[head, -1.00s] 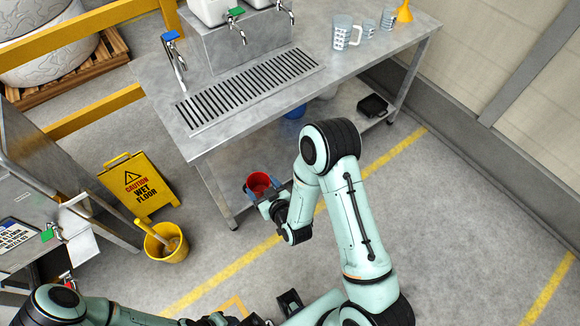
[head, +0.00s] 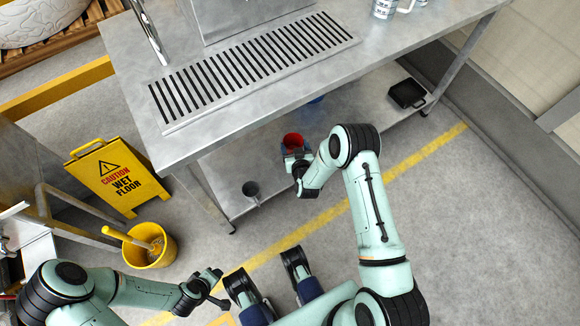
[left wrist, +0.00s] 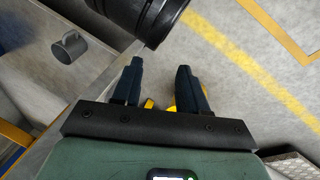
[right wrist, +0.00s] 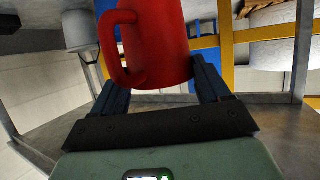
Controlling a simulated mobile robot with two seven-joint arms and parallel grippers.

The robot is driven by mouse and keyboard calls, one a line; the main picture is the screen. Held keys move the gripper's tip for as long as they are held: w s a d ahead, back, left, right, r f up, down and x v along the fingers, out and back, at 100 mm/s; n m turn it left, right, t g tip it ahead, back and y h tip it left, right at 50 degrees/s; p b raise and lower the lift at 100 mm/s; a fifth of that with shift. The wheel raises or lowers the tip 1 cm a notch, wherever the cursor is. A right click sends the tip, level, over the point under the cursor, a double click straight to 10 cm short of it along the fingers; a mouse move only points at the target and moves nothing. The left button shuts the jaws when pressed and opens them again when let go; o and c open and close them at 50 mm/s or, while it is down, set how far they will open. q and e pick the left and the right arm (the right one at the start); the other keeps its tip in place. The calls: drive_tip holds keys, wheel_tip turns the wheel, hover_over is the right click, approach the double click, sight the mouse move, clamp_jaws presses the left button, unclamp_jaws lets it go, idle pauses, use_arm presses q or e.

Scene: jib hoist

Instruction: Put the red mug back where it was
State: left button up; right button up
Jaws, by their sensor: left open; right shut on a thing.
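The red mug (head: 293,139) is upright with its open rim showing, near the table's front edge and over the lower shelf (head: 232,165). My right gripper (head: 296,156) is shut on it. In the right wrist view the red mug (right wrist: 160,42) sits between the two fingers, its handle to the left. I cannot tell whether its base touches the shelf. My left gripper (left wrist: 160,82) is open and empty over the floor. In the head view it is low, left of centre. A grey mug (head: 251,189) stands on the lower shelf, left of the red one; the left wrist view shows it too (left wrist: 69,47).
The steel table (head: 400,35) with a drain grille overhangs the shelf. A yellow wet-floor sign (head: 120,178) and a yellow bucket (head: 150,246) stand on the left. The floor in front is clear.

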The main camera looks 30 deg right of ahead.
drive_tip(key=f, duration=0.1)
drive_tip(key=w+d+f, duration=0.1)
drive_tip(key=shift+w+d+f+b, duration=0.1)
drive_tip(key=shift+w+f+b, duration=0.2)
drive_tip(key=shift+f+b, duration=0.1)
use_arm(q)
wheel_tip(320, 180, down, 3)
drive_tip(key=w+a+b, duration=0.1)
drive_tip(key=w, duration=0.2)
use_arm(e)
wheel_tip(320, 180, down, 3)
drive_tip(key=shift+f, duration=0.15)
wheel_tip(320, 180, down, 15)
drive_tip(key=b, duration=0.6)
use_arm(q)
drive_tip(key=s+f+g, duration=0.2)
drive_tip(key=s+f, duration=0.2)
drive_tip(key=s, duration=0.2)
drive_tip(key=s+a+f+n+g, duration=0.1)
drive_tip(key=s+f+g, duration=0.1)
drive_tip(key=s+f, duration=0.2)
drive_tip(key=s, duration=0.2)
drive_tip(key=shift+s+a, duration=0.25)
drive_tip(key=shift+s, duration=0.05)
use_arm(e)
drive_tip(key=shift+f, duration=0.45)
use_arm(q)
drive_tip(key=shift+f, duration=0.1)
